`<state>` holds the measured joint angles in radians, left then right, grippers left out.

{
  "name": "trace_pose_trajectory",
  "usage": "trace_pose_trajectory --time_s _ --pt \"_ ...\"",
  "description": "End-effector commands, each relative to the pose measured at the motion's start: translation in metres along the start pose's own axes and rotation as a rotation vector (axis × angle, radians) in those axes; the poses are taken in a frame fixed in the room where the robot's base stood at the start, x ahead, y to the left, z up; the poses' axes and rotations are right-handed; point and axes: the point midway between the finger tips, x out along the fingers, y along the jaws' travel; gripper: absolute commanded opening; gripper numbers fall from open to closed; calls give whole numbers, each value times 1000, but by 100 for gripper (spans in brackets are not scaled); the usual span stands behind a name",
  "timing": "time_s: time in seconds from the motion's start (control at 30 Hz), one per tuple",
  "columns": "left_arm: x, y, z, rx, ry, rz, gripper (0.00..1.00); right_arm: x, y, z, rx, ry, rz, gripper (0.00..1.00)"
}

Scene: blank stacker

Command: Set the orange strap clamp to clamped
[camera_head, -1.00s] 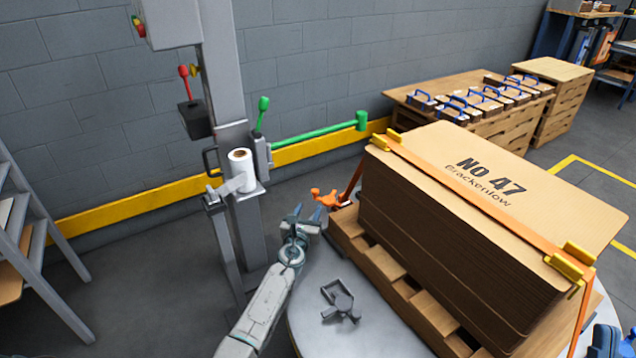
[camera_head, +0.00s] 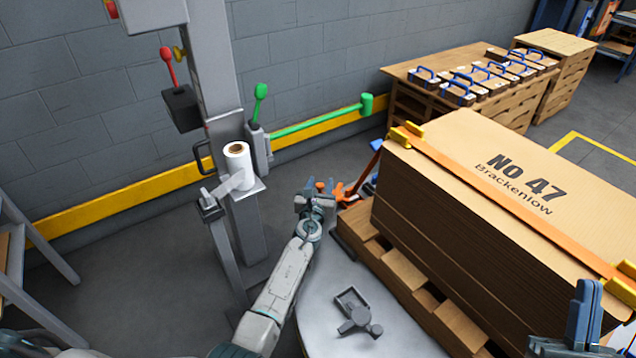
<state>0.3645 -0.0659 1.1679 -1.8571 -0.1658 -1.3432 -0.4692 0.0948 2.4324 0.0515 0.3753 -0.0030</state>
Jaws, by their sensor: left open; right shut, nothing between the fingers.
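The orange strap clamp (camera_head: 346,192) sits at the left end of the pallet, at the lower end of the orange strap (camera_head: 480,180) that runs over the cardboard stack (camera_head: 430,200). My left gripper (camera_head: 317,192) is open at the clamp's orange handle and hides part of it. A bit of orange shows between its fingers; contact cannot be told. The lever's exact angle is hard to see. My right gripper (camera_head: 583,312) is shut and empty at the lower right, in front of the stack.
The stack rests on a wooden pallet (camera_head: 398,268) on a round grey turntable (camera_head: 330,290). A loose grey tool (camera_head: 357,312) lies there. A grey post holds a white film roll (camera_head: 237,168) and a green lever (camera_head: 260,100). Yellow corner guards (camera_head: 405,135) sit under the strap.

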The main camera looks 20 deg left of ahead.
Motion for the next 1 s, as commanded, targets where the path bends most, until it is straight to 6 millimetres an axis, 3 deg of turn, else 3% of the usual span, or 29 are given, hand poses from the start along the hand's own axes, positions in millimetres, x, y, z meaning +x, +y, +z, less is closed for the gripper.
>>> trace_pose_trajectory --time_s 0.1,0.3,0.33,0.63,1.0 --pt "0 0 0 0 0 0 42 0 0 0 -1 0 -2 0" --pt "0 0 0 0 0 0 3 -1 0 0 -1 -1 -2 0" --pt "0 0 0 0 0 0 0 -1 0 0 -1 -2 -2 0" --pt "1 1 0 1 -1 -14 0 -4 -1 -3 -3 19 -3 0" --pt "5 0 -1 -1 -1 -103 0 0 -3 -49 -34 311 -22 0"
